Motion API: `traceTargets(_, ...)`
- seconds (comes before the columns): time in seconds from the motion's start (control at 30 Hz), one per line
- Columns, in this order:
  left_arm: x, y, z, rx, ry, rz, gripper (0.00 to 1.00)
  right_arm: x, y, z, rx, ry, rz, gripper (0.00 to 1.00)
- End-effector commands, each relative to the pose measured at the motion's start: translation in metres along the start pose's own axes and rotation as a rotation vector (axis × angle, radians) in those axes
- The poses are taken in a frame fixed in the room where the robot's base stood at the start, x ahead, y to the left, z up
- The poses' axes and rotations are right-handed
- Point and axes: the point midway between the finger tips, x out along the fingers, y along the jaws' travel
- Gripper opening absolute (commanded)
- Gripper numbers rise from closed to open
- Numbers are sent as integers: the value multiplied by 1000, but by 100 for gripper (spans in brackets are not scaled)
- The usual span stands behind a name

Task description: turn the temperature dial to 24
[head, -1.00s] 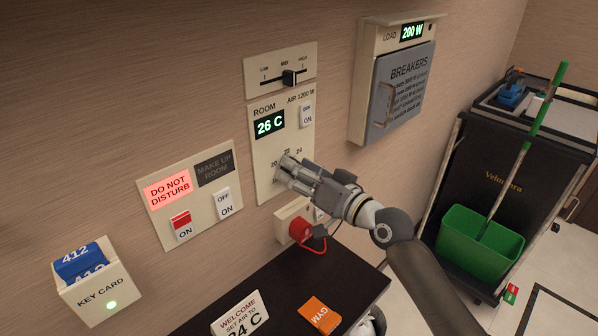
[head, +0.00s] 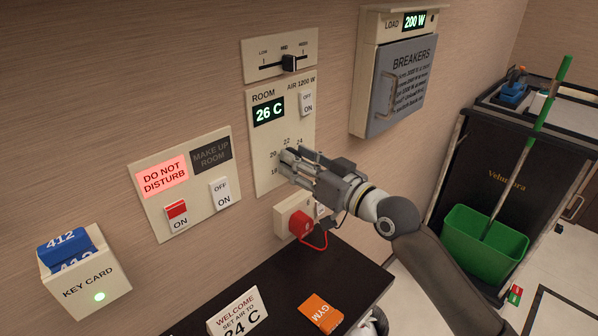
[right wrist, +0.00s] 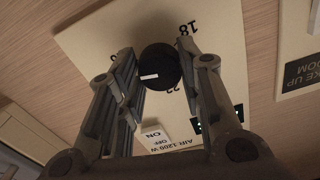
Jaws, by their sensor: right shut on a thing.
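The thermostat panel (head: 264,184) is on the wall, with a green display (head: 268,112) reading 26 C. Numbers 18 to 24 show around my right gripper (head: 288,163), which hides the dial in the head view. In the right wrist view the black round dial (right wrist: 160,62) sits between the two fingers of my right gripper (right wrist: 158,72), which is shut on it. That view is upside down; the dial's white mark points to its lower left, and 18 and 22 show beside the right finger. My left gripper is not in view.
Above the dial are an AIR switch (head: 307,104) and a slider (head: 288,63). A red plug (head: 302,224) with a cable is just below my gripper. A dark shelf (head: 262,283) holds a WELCOME card (head: 238,313) reading 24 C and an orange GYM card (head: 321,313).

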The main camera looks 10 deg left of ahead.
Motion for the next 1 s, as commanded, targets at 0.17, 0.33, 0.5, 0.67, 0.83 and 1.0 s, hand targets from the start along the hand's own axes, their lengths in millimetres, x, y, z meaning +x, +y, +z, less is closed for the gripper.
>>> traceTargets(0.17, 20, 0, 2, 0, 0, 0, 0, 0, 1, 4, -173, -2, 1, 10)
traceTargets(0.33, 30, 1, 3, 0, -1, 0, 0, 0, 1, 3, -330, -2, 1, 10)
traceTargets(0.5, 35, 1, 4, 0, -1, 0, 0, 0, 1, 2, -470, -3, 1, 10)
traceTargets(0.67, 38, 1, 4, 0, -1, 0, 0, 0, 1, 2, -575, -4, 1, 10)
traceTargets(0.83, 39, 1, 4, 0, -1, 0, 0, 0, 1, 2, -653, -4, 0, 10)
traceTargets(1.0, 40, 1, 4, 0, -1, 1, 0, 0, 1, 1, -698, -3, 1, 10)
